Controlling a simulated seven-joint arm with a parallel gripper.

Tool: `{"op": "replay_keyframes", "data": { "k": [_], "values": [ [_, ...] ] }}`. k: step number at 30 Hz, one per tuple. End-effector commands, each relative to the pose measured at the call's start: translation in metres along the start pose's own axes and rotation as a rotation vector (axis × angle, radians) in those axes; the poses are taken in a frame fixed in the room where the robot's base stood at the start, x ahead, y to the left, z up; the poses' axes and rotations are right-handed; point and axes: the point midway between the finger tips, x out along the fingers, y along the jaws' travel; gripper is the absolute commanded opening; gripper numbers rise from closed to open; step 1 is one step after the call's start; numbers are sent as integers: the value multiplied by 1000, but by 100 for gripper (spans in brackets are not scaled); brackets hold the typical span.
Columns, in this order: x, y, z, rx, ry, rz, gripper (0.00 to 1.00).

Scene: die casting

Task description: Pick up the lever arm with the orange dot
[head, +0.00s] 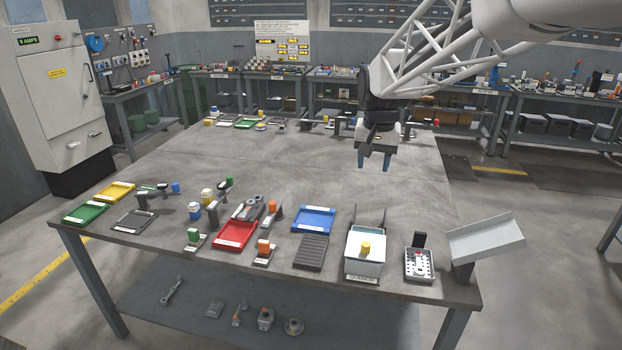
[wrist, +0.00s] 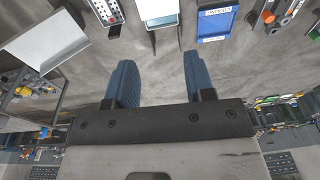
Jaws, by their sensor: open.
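A grey lever arm with an orange top (head: 272,208) lies on the table between the red tray and the blue tray in the head view. What looks like the same part, with an orange dot (wrist: 268,17), shows at the top right of the wrist view, beside the blue tray. My gripper (head: 374,165) is open and empty, pointing down above the bare middle of the table, behind and right of the lever arm. Its two blue fingers (wrist: 158,72) stand apart in the wrist view with only table between them.
Near the lever arm are the red tray (head: 235,235), the blue tray (head: 314,220) and an orange-topped piece on a small stand (head: 265,246). A white quench box (head: 364,268) and a tilted pale tray (head: 487,238) stand at the right. The table's middle (head: 290,165) is clear.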

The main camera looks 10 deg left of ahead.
Motion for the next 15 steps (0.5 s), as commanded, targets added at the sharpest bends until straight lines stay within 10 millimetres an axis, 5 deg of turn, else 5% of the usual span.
{"op": "replay_keyframes", "data": {
  "k": [15],
  "values": [
    [54, -106, -83, -5, -36, 2, 49]
  ]
}}
